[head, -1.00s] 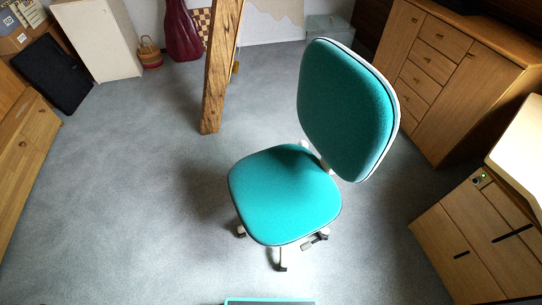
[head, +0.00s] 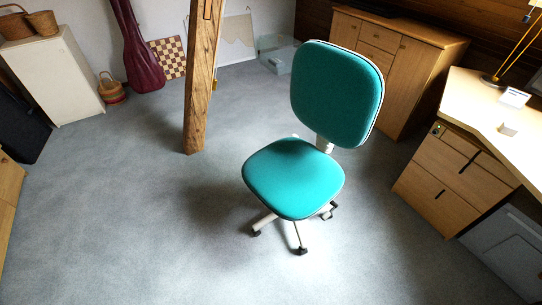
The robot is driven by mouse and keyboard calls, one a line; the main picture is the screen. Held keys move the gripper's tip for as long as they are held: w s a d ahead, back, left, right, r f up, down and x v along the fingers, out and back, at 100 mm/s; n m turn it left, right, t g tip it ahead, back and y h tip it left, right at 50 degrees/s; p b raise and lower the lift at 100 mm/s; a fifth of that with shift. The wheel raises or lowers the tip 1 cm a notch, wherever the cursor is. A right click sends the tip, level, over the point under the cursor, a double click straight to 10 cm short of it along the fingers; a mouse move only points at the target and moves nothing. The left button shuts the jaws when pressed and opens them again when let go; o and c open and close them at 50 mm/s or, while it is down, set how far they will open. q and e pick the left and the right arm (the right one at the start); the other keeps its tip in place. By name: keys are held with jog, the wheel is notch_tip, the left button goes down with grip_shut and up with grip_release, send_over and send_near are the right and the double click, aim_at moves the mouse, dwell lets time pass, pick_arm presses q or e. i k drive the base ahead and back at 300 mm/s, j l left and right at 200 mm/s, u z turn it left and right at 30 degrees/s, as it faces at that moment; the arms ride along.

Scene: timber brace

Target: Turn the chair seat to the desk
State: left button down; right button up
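The office chair has a teal seat (head: 294,178) and a teal backrest (head: 337,92) with a pale shell. It stands upright on a pale base with castors on the floor, in the middle of the head view. The backrest is at the far right side of the seat, so the seat's front faces toward the lower left. The desk (head: 493,122), with a pale top and wooden drawers, is at the right, apart from the chair. Neither of my grippers is in view.
A wooden post (head: 199,85) stands behind and left of the chair. A wooden cabinet (head: 398,70) is behind it at the right. A white cabinet (head: 52,72), a basket (head: 111,90) and a dark red instrument case (head: 140,50) line the back left. The carpet (head: 130,220) at left is clear.

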aim_at(295, 180)
jog(key=i+l, duration=0.15)
jog(key=l, duration=0.25)
jog(key=i+l+u, duration=0.1)
jog(key=l, duration=0.3)
jog(key=i+l, duration=0.15)
jog(key=l, duration=0.25)
